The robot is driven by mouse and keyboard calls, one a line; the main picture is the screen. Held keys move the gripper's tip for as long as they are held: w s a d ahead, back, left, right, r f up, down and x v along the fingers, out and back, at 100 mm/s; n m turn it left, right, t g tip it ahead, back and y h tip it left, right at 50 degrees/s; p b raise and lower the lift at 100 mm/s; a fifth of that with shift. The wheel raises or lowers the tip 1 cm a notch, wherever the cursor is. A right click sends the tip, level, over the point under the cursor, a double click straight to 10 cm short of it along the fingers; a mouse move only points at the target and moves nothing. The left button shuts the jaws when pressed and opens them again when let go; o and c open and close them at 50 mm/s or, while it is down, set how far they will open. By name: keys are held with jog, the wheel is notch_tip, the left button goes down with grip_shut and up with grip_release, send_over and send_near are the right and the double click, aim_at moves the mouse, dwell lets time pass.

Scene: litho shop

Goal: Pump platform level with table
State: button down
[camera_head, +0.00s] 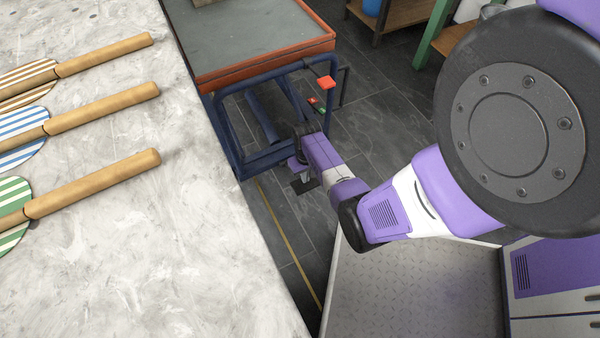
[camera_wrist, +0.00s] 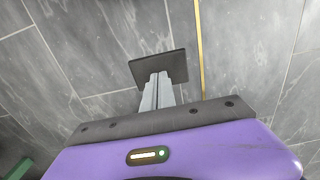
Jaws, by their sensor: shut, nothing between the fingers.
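The lift platform (camera_head: 262,42) has a grey top, an orange rim and a dark blue frame, and stands beyond the grey mottled table (camera_head: 190,220). Its deck looks lower than the tabletop, though the angle makes the height gap hard to judge. A dark square plate (camera_head: 303,186), which looks like a pump pedal, is low by the frame; it also shows in the wrist view (camera_wrist: 172,66). My gripper (camera_wrist: 156,82) is shut and empty, its fingertips overlapping the plate's near edge in the wrist view. I cannot tell whether they touch it.
A blue push handle (camera_head: 262,76) with a red piece (camera_head: 326,82) rises at the platform's near end. Striped paddles with wooden handles (camera_head: 105,106) lie on the table. A yellow line (camera_head: 287,240) crosses the dark tiled floor. Shelving (camera_head: 400,15) and a green post (camera_head: 433,35) stand behind.

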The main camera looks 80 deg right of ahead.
jog(key=shift+f, duration=0.1)
notch_tip(320, 180, down, 11)
jog(key=b, duration=1)
jog(key=r+p, duration=0.3)
jog(key=p, duration=0.1)
jog(key=r+p, duration=0.8)
jog(key=shift+w+d+r, duration=0.15)
jog(key=shift+w+d, duration=0.05)
jog(key=shift+d, duration=0.05)
jog(key=shift+f, duration=0.2)
jog(key=shift+f+b, duration=5.3)
jog(key=shift+f, duration=0.25)
jog(key=r+p, duration=1.1)
jog(key=shift+w+d+r, duration=0.2)
jog(key=shift+d+r, duration=0.05)
jog(key=shift+f, duration=0.1)
jog(key=shift+f, duration=0.15)
